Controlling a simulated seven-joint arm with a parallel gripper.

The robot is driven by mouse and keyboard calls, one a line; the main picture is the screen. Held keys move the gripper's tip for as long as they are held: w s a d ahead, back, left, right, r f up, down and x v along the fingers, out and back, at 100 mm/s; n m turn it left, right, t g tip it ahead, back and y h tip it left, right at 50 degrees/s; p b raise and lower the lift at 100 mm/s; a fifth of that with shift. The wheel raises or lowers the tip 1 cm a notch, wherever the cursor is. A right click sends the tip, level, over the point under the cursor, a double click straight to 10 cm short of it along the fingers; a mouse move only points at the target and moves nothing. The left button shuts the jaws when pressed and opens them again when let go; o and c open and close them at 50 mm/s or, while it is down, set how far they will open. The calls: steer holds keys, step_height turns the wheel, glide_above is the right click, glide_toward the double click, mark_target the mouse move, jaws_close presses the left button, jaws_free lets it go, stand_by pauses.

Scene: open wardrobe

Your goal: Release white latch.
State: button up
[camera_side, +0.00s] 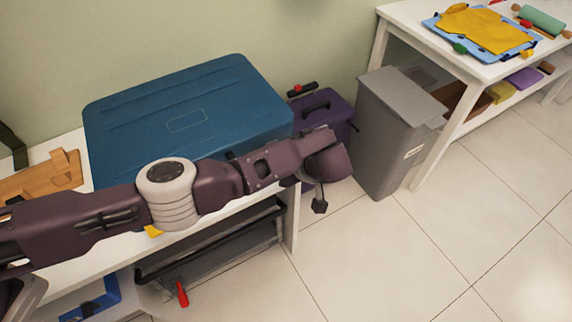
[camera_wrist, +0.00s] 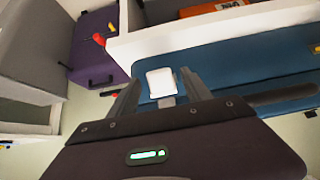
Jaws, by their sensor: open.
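A large blue case (camera_side: 215,95) lies closed on the white bench in the side view. In the wrist view its blue side (camera_wrist: 235,70) carries a small white latch (camera_wrist: 160,84), seen between the fingers. My gripper (camera_wrist: 160,76) is open, with one finger on each side of the latch in the picture. I cannot tell whether either finger touches it. In the side view my gripper (camera_side: 319,200) is mostly hidden behind my wrist at the case's right end, and the latch is hidden there.
A purple case (camera_side: 325,108) with a black handle stands behind my wrist, beside a grey bin (camera_side: 395,130). A white table (camera_side: 475,65) with craft things is at the upper right. Under the bench (camera_side: 289,220) are a black-edged grey item and a red handle. The tiled floor in front is clear.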

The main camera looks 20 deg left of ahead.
steer(key=v, duration=0.6)
steer(key=shift+s+d+r, duration=0.2)
steer(key=shift+s+r, duration=0.05)
steer(key=shift+r, duration=0.05)
steer(key=shift+c, duration=0.5)
steer(key=w+a+r+m, duration=0.1)
steer(key=w+r+m+h, duration=0.1)
steer(key=r+m, duration=0.1)
steer(key=w+a+r+m+h, duration=0.1)
steer(key=r, duration=0.1)
steer(key=shift+w+a+m+g, duration=0.3)
steer(key=shift+w+m, duration=0.05)
steer(key=shift+m, duration=0.05)
steer(key=c, duration=1.1)
steer(key=m, duration=0.1)
steer(key=r+m+h, duration=0.1)
steer(key=s+m, duration=0.1)
steer(key=m, duration=0.1)
steer(key=shift+a+r, duration=0.2)
steer(key=shift+a, duration=0.15)
jaws_close()
steer(key=s+r+m+h, duration=0.25)
steer(key=s+m, duration=0.25)
steer(key=m, duration=0.3)
steer(key=s+x, duration=0.1)
steer(key=x, duration=1.2)
steer(key=shift+w+f+m+g+h, duration=0.15)
steer(key=shift+f+m+g+h, duration=0.15)
steer(key=shift+f+m+h, duration=0.1)
